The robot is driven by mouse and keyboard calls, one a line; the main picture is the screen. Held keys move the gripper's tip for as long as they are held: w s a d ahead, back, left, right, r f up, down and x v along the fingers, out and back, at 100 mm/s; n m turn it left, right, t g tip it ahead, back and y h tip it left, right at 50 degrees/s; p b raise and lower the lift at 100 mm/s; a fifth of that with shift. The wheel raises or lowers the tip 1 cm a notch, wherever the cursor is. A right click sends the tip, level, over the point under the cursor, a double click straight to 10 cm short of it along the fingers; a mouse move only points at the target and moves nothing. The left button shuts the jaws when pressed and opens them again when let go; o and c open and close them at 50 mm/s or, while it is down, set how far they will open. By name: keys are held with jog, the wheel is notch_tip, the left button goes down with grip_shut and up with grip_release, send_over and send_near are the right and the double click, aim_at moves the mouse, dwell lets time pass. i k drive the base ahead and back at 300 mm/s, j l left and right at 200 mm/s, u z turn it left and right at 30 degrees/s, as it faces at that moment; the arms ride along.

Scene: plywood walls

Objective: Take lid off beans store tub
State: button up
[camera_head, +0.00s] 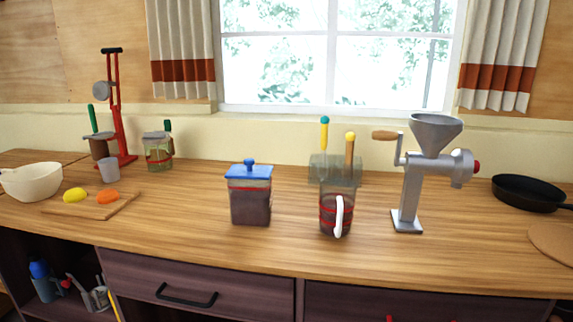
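A clear square tub (250,206) with dark contents stands upright on the wooden counter, near the middle. A blue lid (249,173) with a round blue knob on top sits on the tub and covers it. I take this to be the beans store tub. My gripper is not in view.
Right of the tub stands a jug (329,214) with a white handle, with a clear block (336,168) holding tools behind it. A grey hand grinder (423,172) stands further right. A cutting board (92,206) lies left. The counter in front of the tub is clear.

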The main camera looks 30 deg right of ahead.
aim_at(246, 171)
jog(key=i+j+z, duration=0.25)
jog(key=z, duration=0.2)
jog(key=i+j+z, duration=0.2)
jog(key=j+z, duration=0.25)
